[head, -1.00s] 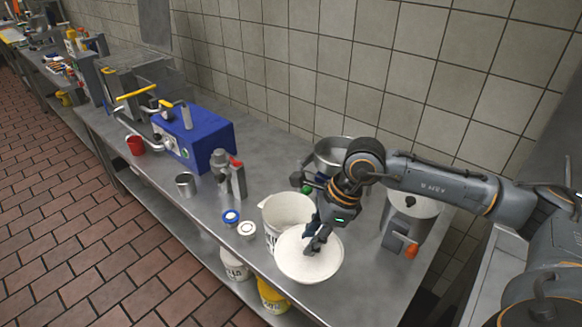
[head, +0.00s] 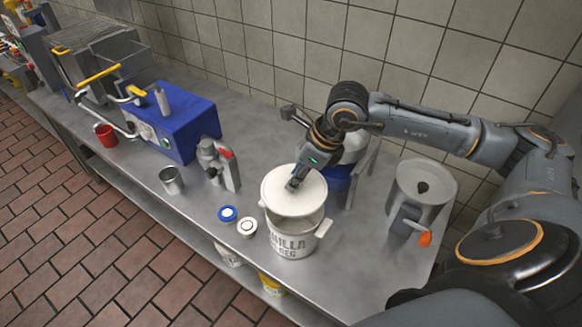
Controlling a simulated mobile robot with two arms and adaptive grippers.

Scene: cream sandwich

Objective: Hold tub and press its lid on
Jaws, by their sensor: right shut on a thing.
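The white tub (head: 290,246) with dark lettering stands upright on the steel counter. Its round white lid (head: 283,203) is above the tub's mouth, set toward the back, and the front of the opening shows below it. I cannot tell whether the lid touches the rim at the back. My right gripper (head: 293,183) comes in from above and is shut on the lid near its middle. The fingertips are partly hard to make out against the lid. My left gripper is not in view.
A blue-rimmed cap (head: 228,213) and a white cap (head: 247,227) lie left of the tub. A steel cup (head: 171,181), a grey hand tool (head: 218,165) and a blue machine (head: 180,125) stand further left. A grey device with an orange knob (head: 424,239) stands to the right.

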